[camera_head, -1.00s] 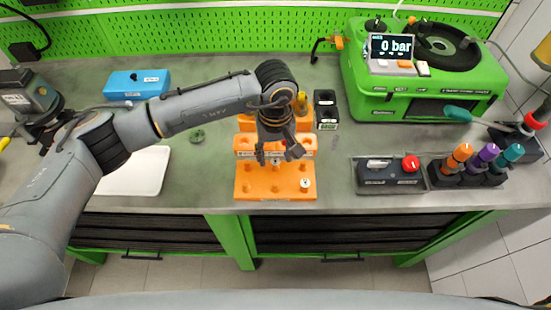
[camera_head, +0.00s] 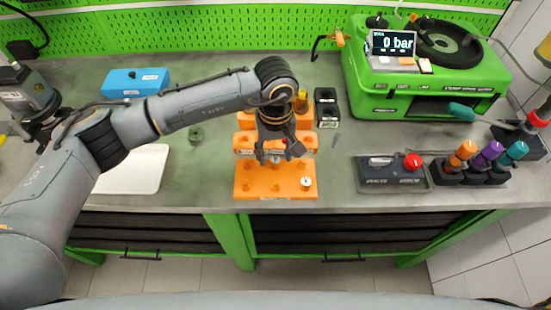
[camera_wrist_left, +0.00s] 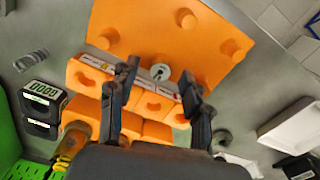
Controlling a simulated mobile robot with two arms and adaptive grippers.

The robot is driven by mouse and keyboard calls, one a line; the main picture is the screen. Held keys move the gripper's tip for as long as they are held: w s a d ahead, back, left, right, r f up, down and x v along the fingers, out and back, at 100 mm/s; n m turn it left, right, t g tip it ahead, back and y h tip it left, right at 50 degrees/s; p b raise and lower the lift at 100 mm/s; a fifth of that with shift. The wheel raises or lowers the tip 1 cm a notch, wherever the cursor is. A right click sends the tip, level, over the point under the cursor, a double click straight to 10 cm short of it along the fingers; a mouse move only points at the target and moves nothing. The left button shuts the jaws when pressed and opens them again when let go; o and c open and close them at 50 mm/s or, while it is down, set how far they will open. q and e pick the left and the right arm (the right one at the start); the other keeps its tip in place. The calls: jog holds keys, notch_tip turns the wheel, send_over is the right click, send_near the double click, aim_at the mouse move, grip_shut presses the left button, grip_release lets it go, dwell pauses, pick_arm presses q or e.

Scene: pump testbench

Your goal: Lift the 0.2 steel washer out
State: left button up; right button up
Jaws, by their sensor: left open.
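An orange stepped holder (camera_head: 245,183) stands near the bench's front edge, with a flat front plate and a raised labelled row behind it. My left gripper (camera_head: 281,157) is over the holder, pointing down. In the left wrist view its fingers (camera_wrist_left: 159,76) are open and empty. A silver disc with a hole (camera_wrist_left: 160,71), looking like a steel washer, shows between the fingertips at the holder. I cannot read its size. In the head view a pale round disc (camera_head: 306,183) sits at the plate's front right; I cannot tell whether it is the same one. My right gripper is out of view.
A black box (camera_head: 327,109) stands behind the holder to the right. A black tray with a red knob (camera_head: 412,161) and coloured-handled tools (camera_head: 465,152) are further right. A green test unit (camera_head: 375,93) stands behind. A white tray (camera_head: 135,170) and blue box (camera_head: 135,83) are left.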

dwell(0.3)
pick_arm(q)
jog(key=c, duration=0.8)
jog(key=shift+c, duration=0.2)
